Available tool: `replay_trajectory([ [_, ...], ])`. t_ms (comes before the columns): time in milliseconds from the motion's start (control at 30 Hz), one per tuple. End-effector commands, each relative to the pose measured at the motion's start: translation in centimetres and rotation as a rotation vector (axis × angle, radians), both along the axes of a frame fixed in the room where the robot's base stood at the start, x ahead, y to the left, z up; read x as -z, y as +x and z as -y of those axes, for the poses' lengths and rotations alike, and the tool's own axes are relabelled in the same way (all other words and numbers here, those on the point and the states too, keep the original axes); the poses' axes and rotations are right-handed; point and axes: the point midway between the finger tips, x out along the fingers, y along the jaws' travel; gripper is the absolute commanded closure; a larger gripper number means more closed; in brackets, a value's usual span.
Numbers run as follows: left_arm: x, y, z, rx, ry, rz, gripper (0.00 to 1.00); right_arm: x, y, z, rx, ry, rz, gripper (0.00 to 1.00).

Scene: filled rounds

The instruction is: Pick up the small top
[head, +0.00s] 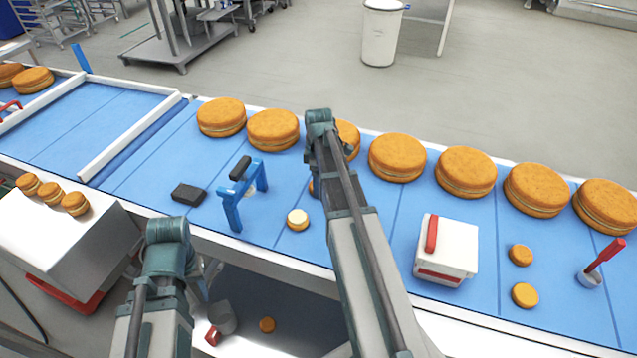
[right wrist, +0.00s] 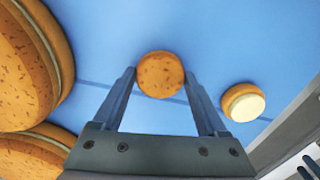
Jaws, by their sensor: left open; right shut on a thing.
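The small top (right wrist: 160,75), a round orange-brown biscuit, sits between the fingertips of my right gripper (right wrist: 160,88) in the right wrist view. The gripper is shut on it; I cannot tell whether it touches the belt. In the head view my right arm hides most of it; only an orange sliver (head: 311,187) shows. A small round with pale cream on it (head: 297,221) lies on the blue belt close by; it also shows to the right of the gripper in the right wrist view (right wrist: 243,103). My left gripper (head: 207,272) is open, mostly hidden by its arm, low at the front left.
Several large filled rounds (head: 397,157) line the belt's far edge. A blue stand (head: 232,208) and black block (head: 188,194) are left, a white box (head: 446,252) right. Two small rounds (head: 521,255) and a red-handled cup (head: 590,278) lie further right.

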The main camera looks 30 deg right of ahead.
Motion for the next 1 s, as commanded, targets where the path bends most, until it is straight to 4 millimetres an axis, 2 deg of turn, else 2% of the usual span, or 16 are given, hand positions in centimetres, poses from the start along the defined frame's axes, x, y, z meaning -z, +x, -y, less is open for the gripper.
replay_trajectory([
  [267, -3.7, 0.0, 0.0, 0.0, 0.0, 0.0, 0.5, -3.7, 0.0, 0.0, 0.0, 0.0, 0.0, 0.49],
  [333, -3.1, 0.0, 0.0, 0.0, 0.0, 0.0, 0.5, -3.1, -1.6, -1.6, -0.004, 0.0, 0.0, 0.49],
  [700, -3.9, 0.0, 0.0, 0.0, 0.0, 0.0, 0.5, -3.9, -7.2, -8.3, -0.004, 0.0, 0.0, 0.49],
  [1000, -4.3, 0.0, 0.0, 0.001, 0.0, 0.0, 0.5, -4.3, -9.6, -11.6, -0.002, 0.0, 0.0, 0.49],
])
